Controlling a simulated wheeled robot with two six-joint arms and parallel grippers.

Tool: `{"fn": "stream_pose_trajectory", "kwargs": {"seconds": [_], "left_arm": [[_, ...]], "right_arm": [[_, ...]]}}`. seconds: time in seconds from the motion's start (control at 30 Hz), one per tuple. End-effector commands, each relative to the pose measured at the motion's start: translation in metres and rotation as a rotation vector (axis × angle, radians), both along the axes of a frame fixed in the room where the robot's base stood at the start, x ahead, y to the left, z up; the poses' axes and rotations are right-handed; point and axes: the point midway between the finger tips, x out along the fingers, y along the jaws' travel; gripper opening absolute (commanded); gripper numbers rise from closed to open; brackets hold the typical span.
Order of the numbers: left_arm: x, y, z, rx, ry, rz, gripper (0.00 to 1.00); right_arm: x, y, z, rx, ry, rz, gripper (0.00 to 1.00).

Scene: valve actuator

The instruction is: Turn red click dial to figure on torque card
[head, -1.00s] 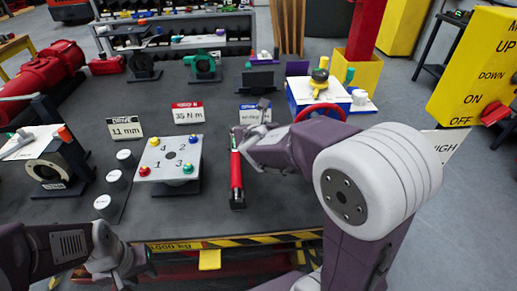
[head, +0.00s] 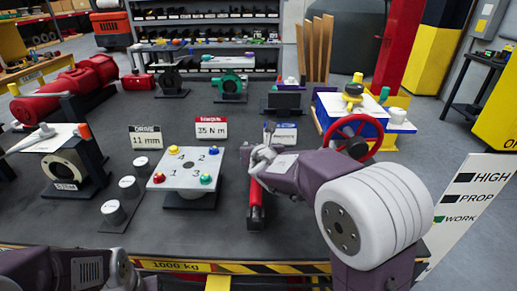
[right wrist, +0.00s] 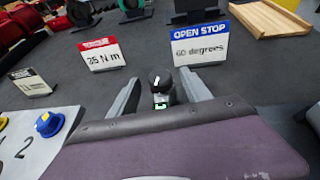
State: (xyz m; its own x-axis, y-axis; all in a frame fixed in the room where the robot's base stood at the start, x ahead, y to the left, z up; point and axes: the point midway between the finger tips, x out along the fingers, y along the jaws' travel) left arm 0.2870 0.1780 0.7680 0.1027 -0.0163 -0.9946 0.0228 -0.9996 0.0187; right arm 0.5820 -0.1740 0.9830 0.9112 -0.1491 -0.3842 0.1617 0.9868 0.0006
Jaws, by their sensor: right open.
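The red click tool (head: 255,205) lies lengthwise on the dark table, right of the numbered plate. Its far part is hidden by my right gripper (head: 265,150) in the head view. In the right wrist view, a black knob (right wrist: 160,79) with a white mark and a lit green display (right wrist: 161,101) sits between the spread fingers of my right gripper (right wrist: 160,90). The fingers look apart from it. The red-headed torque card (head: 211,127) reads 35 N m and also shows in the right wrist view (right wrist: 101,54). My left gripper (head: 125,275) is cut off at the bottom edge.
The numbered plate (head: 187,170) with coloured knobs stands left of the tool. A blue open stop card (right wrist: 199,44) reads 60 degrees. A white 11 mm card (head: 146,137) stands left. A red handwheel (head: 352,140) is close beside my right arm.

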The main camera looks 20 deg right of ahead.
Motion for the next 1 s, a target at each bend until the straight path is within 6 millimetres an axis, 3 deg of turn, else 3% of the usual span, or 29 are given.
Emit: {"fn": "stream_pose_trajectory", "kwargs": {"seconds": [0.3,0.5,0.57,0.8,1.0], "left_arm": [[0.0,0.0,0.0,0.0,0.0,0.0,0.36],[0.0,0.0,0.0,0.0,0.0,0.0,0.36],[0.0,0.0,0.0,0.0,0.0,0.0,0.36],[0.0,0.0,0.03,0.0,0.0,0.0,0.36],[0.0,0.0,0.028,0.0,0.0,0.0,0.36]], "right_arm": [[0.005,-0.001,-0.001,0.0,-0.001,0.0,0.54],[0.004,-0.001,-0.001,0.0,-0.001,0.0,0.0],[0.004,-0.001,-0.001,0.0,-0.001,-0.001,0.0],[0.006,0.004,0.004,0.002,0.0,-0.115,0.0],[0.005,0.002,-0.001,-0.001,-0.002,-0.139,0.0]]}}
